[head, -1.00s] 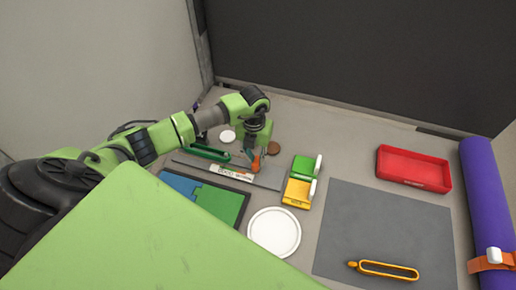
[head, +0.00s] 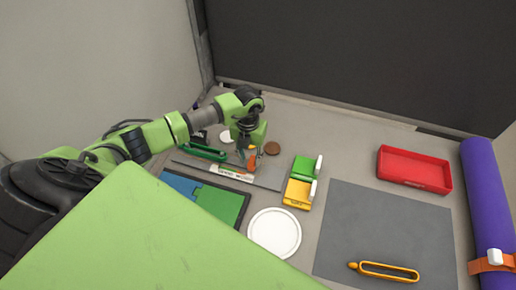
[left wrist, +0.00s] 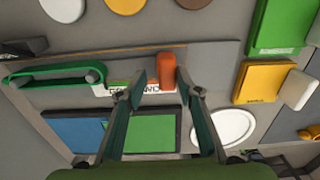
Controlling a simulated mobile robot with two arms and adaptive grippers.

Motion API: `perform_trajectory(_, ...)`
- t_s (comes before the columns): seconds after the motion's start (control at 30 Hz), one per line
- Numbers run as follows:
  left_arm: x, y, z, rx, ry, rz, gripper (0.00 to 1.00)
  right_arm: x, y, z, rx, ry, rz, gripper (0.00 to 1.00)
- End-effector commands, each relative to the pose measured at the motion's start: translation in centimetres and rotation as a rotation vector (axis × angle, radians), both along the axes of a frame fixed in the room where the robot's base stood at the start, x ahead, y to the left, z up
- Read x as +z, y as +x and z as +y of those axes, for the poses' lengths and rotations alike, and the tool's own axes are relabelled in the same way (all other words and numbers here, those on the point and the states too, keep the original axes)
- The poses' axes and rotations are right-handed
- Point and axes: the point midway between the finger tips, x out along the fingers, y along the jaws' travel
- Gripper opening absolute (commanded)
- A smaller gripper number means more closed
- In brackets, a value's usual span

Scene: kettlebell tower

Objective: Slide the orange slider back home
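The orange slider (head: 252,160) stands on a long grey track board (head: 268,177) with a white lettered label (head: 226,171) along its front. In the left wrist view the slider (left wrist: 167,72) is an upright orange block, between the fingertip lines and closer to the right finger. My left gripper (head: 246,154) is low over the board at the slider. In the left wrist view its two fingers (left wrist: 160,82) are apart, one on each side of the slider; I cannot tell whether the right finger touches it. The label is partly hidden by a finger. My right gripper is not seen.
A green loop handle (head: 207,153) lies left of the slider. A blue-and-green panel (head: 220,205) and a white plate (head: 274,232) are in front.

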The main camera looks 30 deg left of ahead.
Motion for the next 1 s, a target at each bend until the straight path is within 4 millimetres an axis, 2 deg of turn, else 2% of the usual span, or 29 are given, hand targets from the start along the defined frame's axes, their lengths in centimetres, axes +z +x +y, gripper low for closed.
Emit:
perform_trajectory(0.2,3.0,0.2,0.1,0.0,0.0,-0.005,0.31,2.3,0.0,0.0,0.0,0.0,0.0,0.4)
perform_trajectory(0.47,5.9,0.2,0.0,0.001,-0.001,-0.007,0.31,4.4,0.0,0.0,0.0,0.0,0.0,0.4)
perform_trajectory(0.83,6.1,0.2,-0.1,0.0,-0.003,-0.006,0.31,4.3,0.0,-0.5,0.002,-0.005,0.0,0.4)
perform_trajectory(1.0,7.8,0.3,0.0,-0.001,-0.003,-0.009,0.31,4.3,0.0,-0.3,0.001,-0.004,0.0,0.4)
